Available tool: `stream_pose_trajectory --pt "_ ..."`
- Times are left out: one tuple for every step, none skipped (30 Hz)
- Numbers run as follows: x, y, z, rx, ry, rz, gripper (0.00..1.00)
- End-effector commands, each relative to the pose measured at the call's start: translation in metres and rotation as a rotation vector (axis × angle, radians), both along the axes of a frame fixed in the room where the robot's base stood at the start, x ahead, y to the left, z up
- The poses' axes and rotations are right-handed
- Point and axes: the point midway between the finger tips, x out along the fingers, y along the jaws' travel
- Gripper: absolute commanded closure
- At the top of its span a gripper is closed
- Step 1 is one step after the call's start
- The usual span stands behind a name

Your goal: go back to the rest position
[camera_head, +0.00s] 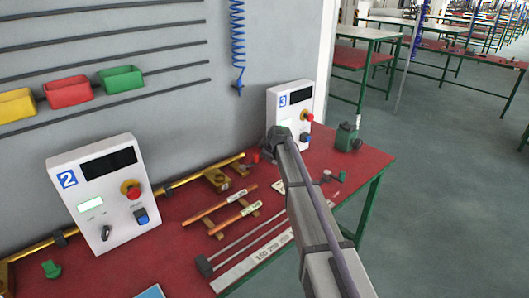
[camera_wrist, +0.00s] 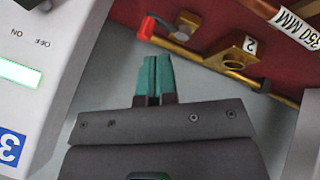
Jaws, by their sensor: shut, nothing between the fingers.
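My gripper (camera_wrist: 153,78) shows in the wrist view with its two teal fingertips together and nothing between them. It is over a grey surface, with the red bench top beyond. In the head view my arm reaches from the lower right to the white control box marked 3 (camera_head: 288,98). There the fingers are hidden by the arm's end. The same control box fills the left of the wrist view (camera_wrist: 40,75), upside down, beside the gripper. I cannot tell whether they touch.
A brass pipe (camera_wrist: 215,62) with a red end and a brass block marked 2 (camera_wrist: 232,60) lie beyond the fingertips. In the head view, control box 2 (camera_head: 100,190) stands left, a green part (camera_head: 347,137) right. Labelled rods (camera_head: 225,208) lie on the red bench (camera_head: 368,160). Open floor lies right.

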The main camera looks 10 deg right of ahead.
Motion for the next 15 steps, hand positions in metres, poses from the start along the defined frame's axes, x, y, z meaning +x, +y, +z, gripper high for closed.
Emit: stream_pose_trajectory --pt "0.000 0.000 0.000 0.011 0.004 -0.015 1.00" --pt "-0.001 0.000 -0.001 0.027 0.013 -0.036 1.00" --pt "-0.005 0.001 -0.003 0.062 0.045 -0.082 1.00" --pt "-0.014 0.001 -0.006 0.092 0.082 -0.132 1.00" --pt "-0.033 0.001 -0.010 0.129 0.134 -0.198 1.00" --pt "-0.068 0.002 -0.015 0.171 0.207 -0.293 1.00" --pt "-0.096 0.004 -0.019 0.197 0.261 -0.365 1.00" --pt "-0.126 0.006 -0.022 0.218 0.315 -0.439 1.00" --pt "-0.168 0.009 -0.026 0.237 0.382 -0.536 1.00" --pt "-0.199 0.011 -0.028 0.247 0.430 -0.608 1.00" --pt "-0.230 0.013 -0.030 0.251 0.471 -0.674 1.00" --pt "-0.269 0.015 -0.032 0.252 0.521 -0.759 1.00" --pt "-0.297 0.016 -0.033 0.249 0.551 -0.815 1.00" --pt "-0.322 0.017 -0.034 0.243 0.578 -0.865 1.00" --pt "-0.353 0.019 -0.034 0.232 0.606 -0.916 1.00"
